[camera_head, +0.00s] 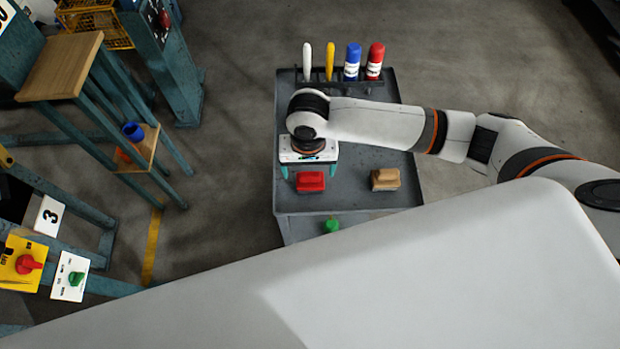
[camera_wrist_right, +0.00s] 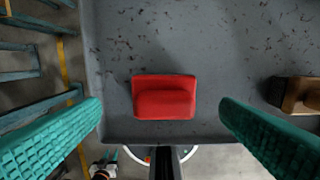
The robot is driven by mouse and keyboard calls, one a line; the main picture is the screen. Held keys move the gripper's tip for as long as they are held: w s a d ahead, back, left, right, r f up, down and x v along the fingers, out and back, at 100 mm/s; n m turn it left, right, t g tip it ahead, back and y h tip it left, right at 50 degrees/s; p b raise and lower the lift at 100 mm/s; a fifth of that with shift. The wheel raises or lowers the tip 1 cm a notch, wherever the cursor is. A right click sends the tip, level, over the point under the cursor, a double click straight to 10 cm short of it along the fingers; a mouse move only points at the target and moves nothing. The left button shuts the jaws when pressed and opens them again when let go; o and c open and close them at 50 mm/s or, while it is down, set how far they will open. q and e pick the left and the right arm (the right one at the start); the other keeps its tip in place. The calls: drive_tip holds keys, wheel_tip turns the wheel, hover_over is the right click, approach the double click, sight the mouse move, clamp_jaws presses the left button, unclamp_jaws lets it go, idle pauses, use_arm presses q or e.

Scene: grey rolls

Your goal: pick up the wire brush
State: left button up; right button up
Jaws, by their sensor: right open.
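A red block (camera_head: 310,181) with a raised grip on top lies on the grey cart top (camera_head: 346,218), near its front edge. It also shows in the right wrist view (camera_wrist_right: 165,97). A tan wooden block (camera_head: 385,179) lies to its right and shows at the right edge of the wrist view (camera_wrist_right: 300,95). My right gripper (camera_head: 309,172) is open, pointing down above the red block. Its teal fingers stand apart on either side of the block, not touching it.
A rack at the cart's back holds a white (camera_head: 307,60) and a yellow handle (camera_head: 330,60), and a blue (camera_head: 352,61) and a red marker (camera_head: 375,60). A green knob (camera_head: 331,226) is at the front. A workbench frame (camera_head: 62,68) stands left.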

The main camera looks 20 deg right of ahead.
sight(310, 174)
drive_tip(key=f, duration=0.4)
drive_tip(key=shift+s+d+f, duration=0.1)
drive_tip(key=shift+d+f, duration=0.1)
drive_tip(key=shift+f, duration=0.15)
drive_tip(key=c, duration=1.1)
drive_tip(key=shift+r, duration=5.1)
drive_tip(key=shift+c, duration=0.2)
